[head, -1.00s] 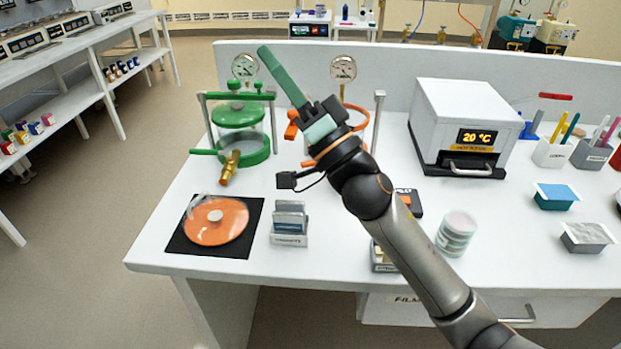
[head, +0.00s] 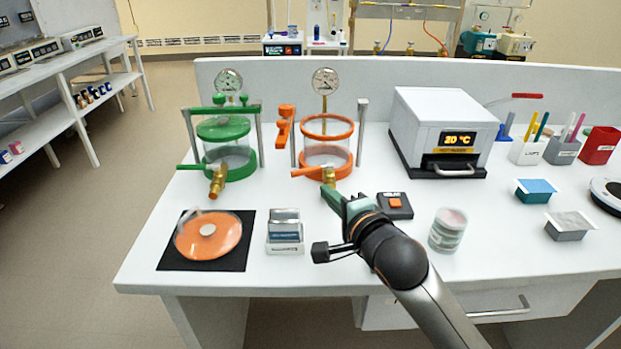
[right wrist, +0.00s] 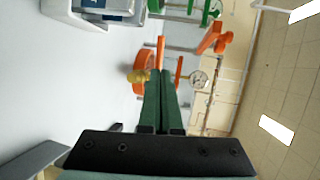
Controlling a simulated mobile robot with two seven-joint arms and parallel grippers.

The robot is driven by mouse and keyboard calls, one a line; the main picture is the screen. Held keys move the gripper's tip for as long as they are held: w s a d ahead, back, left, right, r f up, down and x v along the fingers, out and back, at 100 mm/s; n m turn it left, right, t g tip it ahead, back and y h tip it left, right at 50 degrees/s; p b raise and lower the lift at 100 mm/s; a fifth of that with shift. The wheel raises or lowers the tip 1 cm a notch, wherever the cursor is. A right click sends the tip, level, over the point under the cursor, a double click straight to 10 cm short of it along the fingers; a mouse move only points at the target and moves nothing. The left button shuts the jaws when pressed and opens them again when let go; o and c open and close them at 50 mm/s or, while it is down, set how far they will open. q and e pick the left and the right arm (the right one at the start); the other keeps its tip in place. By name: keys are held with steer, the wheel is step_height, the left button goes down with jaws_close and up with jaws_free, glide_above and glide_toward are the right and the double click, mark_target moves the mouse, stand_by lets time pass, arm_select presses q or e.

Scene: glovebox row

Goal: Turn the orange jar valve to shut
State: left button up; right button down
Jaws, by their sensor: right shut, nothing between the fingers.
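The orange jar (head: 344,155) stands near the back of the bench, its top open. Its brass valve (head: 329,178) is at the front, with an orange lever (head: 305,171) pointing left in the head view. The brass valve also shows in the right wrist view (right wrist: 138,76), left of the fingertips. My right gripper (head: 328,190) is just in front of and below the valve. Its green fingers (right wrist: 163,75) are together and empty. I cannot tell if they touch the valve. My left gripper is not in view.
A green jar (head: 243,168) with its own brass valve stands left. An orange lid (head: 225,250) lies on a black mat in front. A slide holder (head: 284,245), a stack of round dishes (head: 447,235) and an oven (head: 415,120) are nearby.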

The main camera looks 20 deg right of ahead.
mark_target(300, 171)
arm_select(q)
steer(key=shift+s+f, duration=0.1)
arm_select(e)
steer(key=x, duration=0.9)
steer(key=shift+w, duration=0.15)
steer(key=shift+w+a+r+p, duration=0.1)
steer(key=shift+a+r+p, duration=0.1)
steer(key=shift+p, duration=0.2)
steer(key=shift+w+a+p, duration=0.15)
steer(key=shift+w+p, duration=0.1)
steer(key=shift+p, duration=0.35)
steer(key=shift+w+a+p, duration=0.1)
steer(key=shift+w+p, duration=0.1)
steer(key=shift+p, duration=0.15)
steer(key=shift+w+a+f+p, duration=0.1)
steer(key=shift+w+a+p, duration=0.05)
steer(key=shift+w+p, duration=0.35)
steer(key=shift+w+f, duration=0.1)
steer(key=shift+w, duration=0.15)
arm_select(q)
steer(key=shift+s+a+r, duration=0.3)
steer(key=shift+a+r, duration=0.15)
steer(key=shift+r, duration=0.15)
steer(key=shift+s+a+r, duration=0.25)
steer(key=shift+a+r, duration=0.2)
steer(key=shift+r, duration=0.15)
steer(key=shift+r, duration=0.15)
